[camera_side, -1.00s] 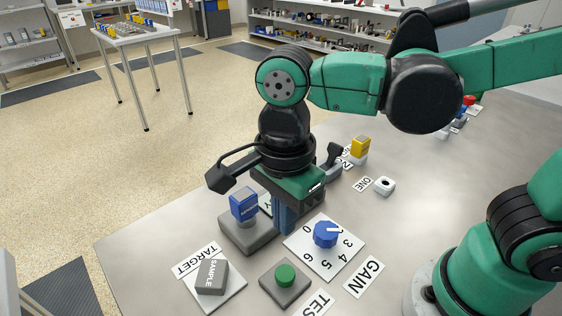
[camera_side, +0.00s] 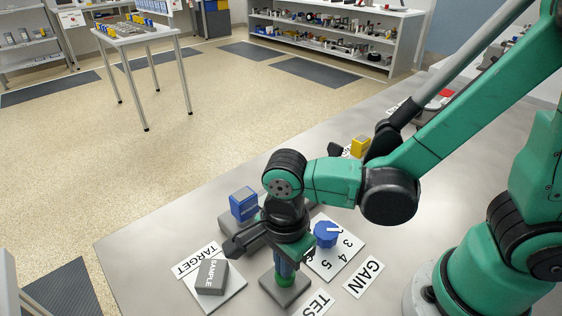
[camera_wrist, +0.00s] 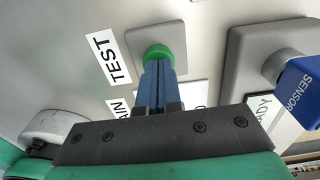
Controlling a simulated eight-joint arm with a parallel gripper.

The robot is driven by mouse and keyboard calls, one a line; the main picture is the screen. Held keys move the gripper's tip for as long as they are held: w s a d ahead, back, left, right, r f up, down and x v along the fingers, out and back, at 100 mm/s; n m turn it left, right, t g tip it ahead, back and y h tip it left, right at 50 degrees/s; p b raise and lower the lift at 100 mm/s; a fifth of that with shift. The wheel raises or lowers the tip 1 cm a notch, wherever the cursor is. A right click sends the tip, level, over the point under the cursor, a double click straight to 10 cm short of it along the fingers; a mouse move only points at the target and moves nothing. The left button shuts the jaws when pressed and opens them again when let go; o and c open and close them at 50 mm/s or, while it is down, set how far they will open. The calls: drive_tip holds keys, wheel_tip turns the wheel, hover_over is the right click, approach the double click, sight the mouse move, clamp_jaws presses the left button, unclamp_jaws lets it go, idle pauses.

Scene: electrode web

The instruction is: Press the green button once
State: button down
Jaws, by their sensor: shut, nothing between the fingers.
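The green button (camera_side: 286,281) sits on a grey square base (camera_side: 291,294) beside the TEST label (camera_side: 314,304). My gripper (camera_side: 284,268) points down over the button, its blue fingers together and empty. In the wrist view, the closed fingertips (camera_wrist: 158,64) overlap the near edge of the green button (camera_wrist: 155,52), and the rest of its cap shows beyond them. The TEST label also shows in the wrist view (camera_wrist: 108,57). The fingertips are at or just above the cap; I cannot tell whether they touch it or whether it is pushed down.
A blue knob (camera_side: 326,234) on a numbered plate stands behind and to the right, near the GAIN label (camera_side: 363,277). The grey SAMPLE block (camera_side: 212,276) is at the left. A blue SENSOR block (camera_side: 243,203) is behind. Bare table lies at the front left.

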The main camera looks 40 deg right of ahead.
drive_tip(key=shift+f, duration=1)
drive_tip(key=shift+r, duration=0.1)
wheel_tip(320, 180, up, 14)
idle(0.6)
drive_tip(key=shift+r, duration=0.1)
idle(0.4)
drive_tip(key=w+d+f+n+t, duration=0.1)
drive_tip(key=w+d+n+t, duration=0.1)
drive_tip(key=d+n, duration=0.5)
drive_tip(key=w+d+f+n+t, duration=0.1)
drive_tip(key=d+n+t, duration=0.4)
drive_tip(key=n, duration=0.6)
drive_tip(key=shift+w+d, duration=0.8)
drive_tip(key=shift+d, duration=0.05)
